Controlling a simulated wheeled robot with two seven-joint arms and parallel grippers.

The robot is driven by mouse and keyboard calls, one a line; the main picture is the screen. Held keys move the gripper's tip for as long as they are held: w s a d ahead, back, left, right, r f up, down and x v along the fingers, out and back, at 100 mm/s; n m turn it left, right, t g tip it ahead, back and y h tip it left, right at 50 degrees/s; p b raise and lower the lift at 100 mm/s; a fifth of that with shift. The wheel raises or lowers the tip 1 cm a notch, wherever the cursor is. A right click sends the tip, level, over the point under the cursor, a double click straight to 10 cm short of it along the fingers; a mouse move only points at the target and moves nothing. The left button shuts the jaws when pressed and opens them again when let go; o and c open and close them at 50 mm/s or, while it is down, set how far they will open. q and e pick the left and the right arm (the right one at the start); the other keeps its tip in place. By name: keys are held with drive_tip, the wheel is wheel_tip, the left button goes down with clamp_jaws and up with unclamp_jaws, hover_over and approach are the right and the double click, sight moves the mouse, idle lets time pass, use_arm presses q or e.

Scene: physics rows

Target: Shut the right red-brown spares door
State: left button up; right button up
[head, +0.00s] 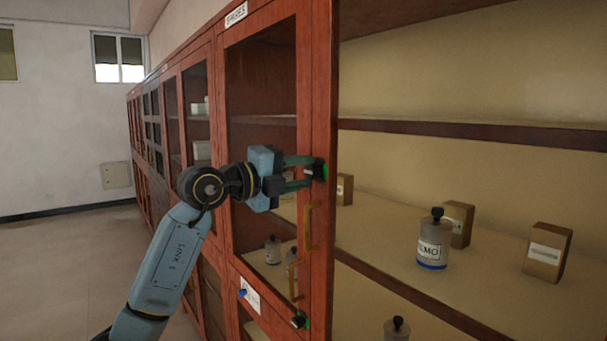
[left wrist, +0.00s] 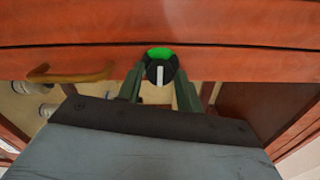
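The red-brown spares door (head: 304,105) has a glass pane and a SPARES label (head: 236,14) above it. It looks flush, or nearly so, with the wood beside it; a thin dark seam shows in the left wrist view. A black knob with a green mark (left wrist: 160,70) sits on the door's stile, above a brass handle (head: 312,226). My left gripper (head: 312,171) is at the knob, its two fingers close on either side and seemingly shut on it. The fingertips' contact is partly hidden. My right gripper is in neither view.
To the right, open shelves (head: 480,128) hold a labelled bottle (head: 433,245) and small boxes (head: 548,252). A lower knob (head: 299,320) is below the door. More cabinet doors run back along the left. The floor (head: 80,255) on the left is clear.

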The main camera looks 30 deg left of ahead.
use_arm(q)
drive_tip(key=shift+o, duration=1.3)
drive_tip(key=b+v, duration=0.4)
drive_tip(key=v, duration=0.9)
drive_tip(key=shift+s+b, duration=0.2)
drive_tip(key=shift+b, duration=0.1)
